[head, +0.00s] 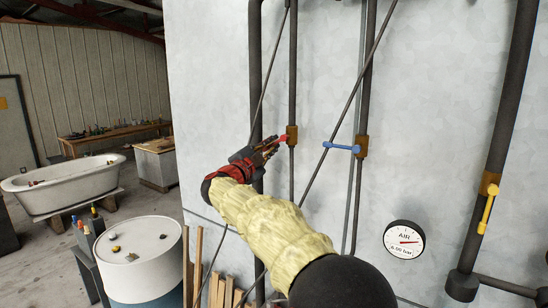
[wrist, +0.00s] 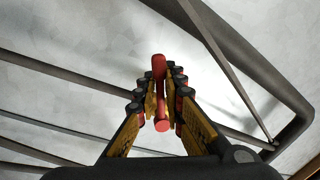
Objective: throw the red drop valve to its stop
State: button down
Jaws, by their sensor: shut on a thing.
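The red drop valve's lever (head: 282,139) sits at a brass valve body (head: 292,134) on a dark vertical pipe, left of centre in the head view. Only its end by the body shows there; my gripper covers the rest. In the wrist view the red lever (wrist: 159,68) runs between the two fingers. My gripper (head: 266,147) reaches it from the left and is shut on the lever. In the wrist view my gripper (wrist: 160,100) has a finger on each side of it. The valve's stop cannot be made out.
A blue lever (head: 341,147) is on a pipe to the right, and a yellow lever (head: 487,212) is further right. A slanting rod (head: 345,105) crosses the pipes. An air gauge (head: 404,240) is low on the wall. A white drum (head: 138,250) and wooden stakes (head: 192,262) stand lower left.

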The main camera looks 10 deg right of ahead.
jog(key=m, duration=0.1)
jog(key=m+b, duration=0.1)
jog(key=m, duration=0.1)
jog(key=r+m+h, duration=0.1)
jog(key=shift+w+a+r, duration=0.1)
jog(key=shift+w+a, duration=0.2)
jog(key=shift+r+m+g+h+b, duration=0.2)
jog(key=shift+r+m+g+b, duration=0.15)
jog(key=shift+m, duration=0.65)
jog(key=shift+r+m+g+h+b, duration=0.25)
jog(key=shift+r+m, duration=0.2)
jog(key=shift+m, duration=0.55)
jog(key=c, duration=2)
grip_release()
jog(key=shift+r, duration=0.1)
jog(key=shift+o, duration=0.5)
jog(key=v, duration=1.2)
